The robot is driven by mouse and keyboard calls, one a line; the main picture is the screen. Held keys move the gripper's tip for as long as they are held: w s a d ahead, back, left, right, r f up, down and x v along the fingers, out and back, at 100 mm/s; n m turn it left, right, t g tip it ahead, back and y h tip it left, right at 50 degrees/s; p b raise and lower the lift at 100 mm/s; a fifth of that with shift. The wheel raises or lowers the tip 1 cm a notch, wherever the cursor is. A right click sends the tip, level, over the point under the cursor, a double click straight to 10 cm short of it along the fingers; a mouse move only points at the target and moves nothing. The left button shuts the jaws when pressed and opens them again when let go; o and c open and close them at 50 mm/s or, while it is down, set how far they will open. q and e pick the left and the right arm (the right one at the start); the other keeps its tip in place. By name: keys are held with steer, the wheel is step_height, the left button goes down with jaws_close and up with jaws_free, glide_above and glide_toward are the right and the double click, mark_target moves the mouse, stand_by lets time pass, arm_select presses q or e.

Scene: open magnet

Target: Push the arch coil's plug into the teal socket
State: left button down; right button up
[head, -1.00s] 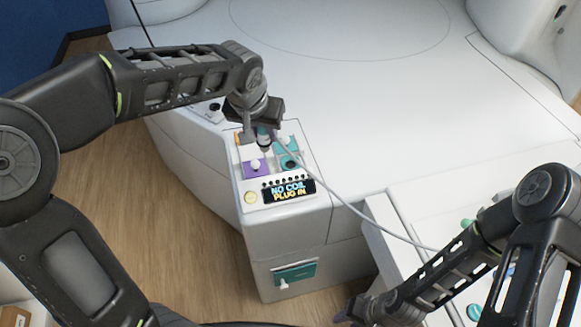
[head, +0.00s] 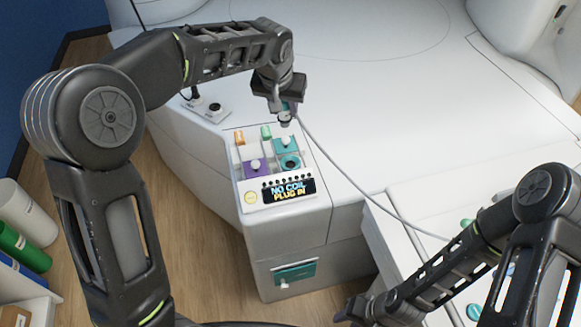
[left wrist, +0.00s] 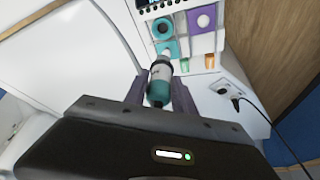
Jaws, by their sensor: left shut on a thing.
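My left gripper (head: 282,104) is shut on the coil's plug (head: 285,118), a dark grey and teal cylinder with a pale cable running off to the right. In the left wrist view the plug (left wrist: 159,83) sits between the fingers, its tip toward the panel. The teal socket (head: 290,163) has a round dark hole and is empty; it also shows in the left wrist view (left wrist: 162,27). The plug is above the panel's back edge, apart from the socket. My right gripper (head: 352,311) is low at the front; its fingers are unclear. The arch coil itself is not clearly visible.
A teal block with a white knob (head: 286,142) lies behind the socket. A purple block (head: 255,168) is to its left. The display (head: 288,190) reads "NO COIL PLUG IN".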

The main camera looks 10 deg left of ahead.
arm_select(q)
steer(key=w, duration=0.2)
steer(key=shift+w+d, duration=0.4)
step_height(320, 180, down, 17)
steer(key=b, duration=1.3)
steer(key=shift+r, duration=0.2)
steer(key=shift+f+b, duration=0.95)
steer(key=shift+f, duration=0.05)
steer(key=shift+s+a+f+b, duration=0.1)
steer(key=shift+f+b, duration=0.3)
steer(key=shift+f, duration=0.05)
steer(key=shift+s+a+f+b, duration=0.1)
steer(key=shift+f+b, duration=0.25)
steer(key=shift+f, duration=0.05)
steer(key=c, duration=0.9)
jaws_free()
steer(key=shift+c, duration=0.2)
steer(key=shift+r, duration=0.1)
